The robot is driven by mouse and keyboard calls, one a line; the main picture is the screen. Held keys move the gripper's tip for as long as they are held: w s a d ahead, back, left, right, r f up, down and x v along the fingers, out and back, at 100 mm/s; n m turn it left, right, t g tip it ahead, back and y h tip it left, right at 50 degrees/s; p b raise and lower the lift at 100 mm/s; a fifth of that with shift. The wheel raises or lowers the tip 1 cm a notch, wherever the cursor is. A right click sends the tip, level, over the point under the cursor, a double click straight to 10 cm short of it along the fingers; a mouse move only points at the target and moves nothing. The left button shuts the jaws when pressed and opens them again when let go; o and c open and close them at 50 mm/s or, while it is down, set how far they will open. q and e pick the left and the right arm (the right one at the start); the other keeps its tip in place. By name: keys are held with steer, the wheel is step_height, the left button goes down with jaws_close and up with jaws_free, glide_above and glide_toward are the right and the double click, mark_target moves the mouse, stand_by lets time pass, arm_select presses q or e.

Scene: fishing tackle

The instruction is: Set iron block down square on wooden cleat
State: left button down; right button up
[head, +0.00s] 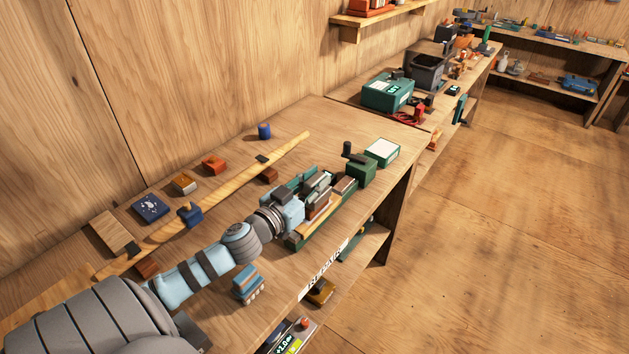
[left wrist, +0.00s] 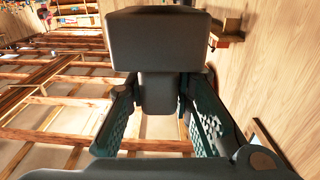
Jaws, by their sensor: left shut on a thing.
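My left gripper (head: 316,188) reaches over the green vise-like fixture on the bench. In the left wrist view its two green-padded fingers (left wrist: 160,105) are shut on the iron block (left wrist: 158,38), a dark grey piece with a wide head and a narrower neck between the pads. In the head view the fingers partly hide the block. A pale wooden strip (head: 304,229), which may be the wooden cleat, lies along the fixture's green base (head: 298,243), below and beside the gripper. I cannot tell whether the block touches anything below it. My right gripper is not in view.
A green housing with a black crank (head: 361,169) stands at the fixture's far end, beside a green box with a white top (head: 382,151). A long wooden bar (head: 240,174) and several small blocks lie behind my arm. A blue-grey piece (head: 247,283) sits near the front edge.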

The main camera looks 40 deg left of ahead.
mark_target(307, 190)
arm_select(q)
steer(key=shift+f, duration=0.25)
steer(key=c, duration=1.3)
jaws_free()
steer(key=shift+s, duration=0.1)
steer(key=shift+s+f, duration=0.1)
steer(key=shift+s, duration=0.15)
steer(key=s, duration=0.7)
steer(key=shift+d, duration=0.1)
steer(key=shift+w, duration=0.1)
